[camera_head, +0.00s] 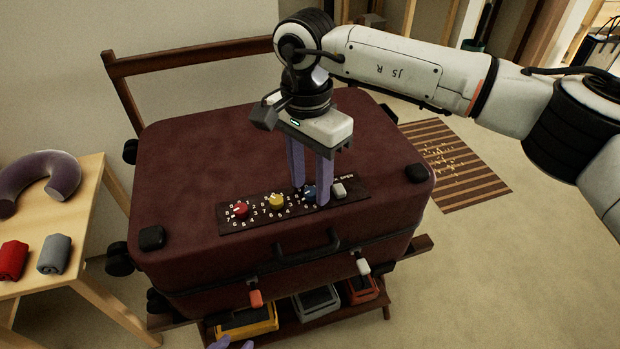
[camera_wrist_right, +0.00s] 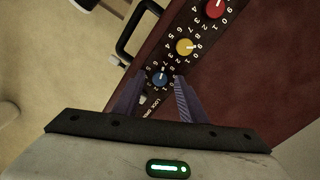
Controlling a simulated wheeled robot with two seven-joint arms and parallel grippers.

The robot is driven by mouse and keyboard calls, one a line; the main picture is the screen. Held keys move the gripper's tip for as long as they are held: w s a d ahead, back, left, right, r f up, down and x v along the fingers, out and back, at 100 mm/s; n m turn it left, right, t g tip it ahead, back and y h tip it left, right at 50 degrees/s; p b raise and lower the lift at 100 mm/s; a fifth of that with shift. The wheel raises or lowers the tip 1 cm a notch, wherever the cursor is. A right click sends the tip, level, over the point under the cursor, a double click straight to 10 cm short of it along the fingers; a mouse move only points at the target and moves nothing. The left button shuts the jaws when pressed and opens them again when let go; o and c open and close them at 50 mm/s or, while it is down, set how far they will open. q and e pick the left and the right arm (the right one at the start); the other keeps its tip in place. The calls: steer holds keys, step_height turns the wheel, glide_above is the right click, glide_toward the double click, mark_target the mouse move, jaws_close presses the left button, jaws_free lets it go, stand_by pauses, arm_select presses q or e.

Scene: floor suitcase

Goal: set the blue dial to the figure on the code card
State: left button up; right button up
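The blue dial (camera_head: 309,191) is on the dark panel (camera_head: 230,220) on top of the maroon suitcase (camera_head: 215,165), right of the yellow dial (camera_head: 277,201) and red dial (camera_head: 240,209). My right gripper (camera_head: 311,194) points down at the blue dial, one finger on each side. In the wrist view the blue dial (camera_wrist_right: 160,77) sits between the open fingertips (camera_wrist_right: 160,78), with small gaps visible. Its pointer setting is too small to read surely. Only purple tips of my left gripper (camera_head: 230,343) show at the bottom edge. I see no code card.
A white switch (camera_head: 339,190) with lock and open lettering is close right of the blue dial. The suitcase handle (camera_head: 308,250) is in front. A wooden table (camera_head: 85,215) with a neck pillow (camera_head: 40,178) and rolled cloths stands left. Trays (camera_head: 248,321) sit below.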

mark_target(309, 189)
step_height(309, 189, up, 10)
steer(key=p, duration=0.1)
steer(key=shift+a, duration=0.15)
steer(key=shift+w, duration=0.1)
stand_by(0.4)
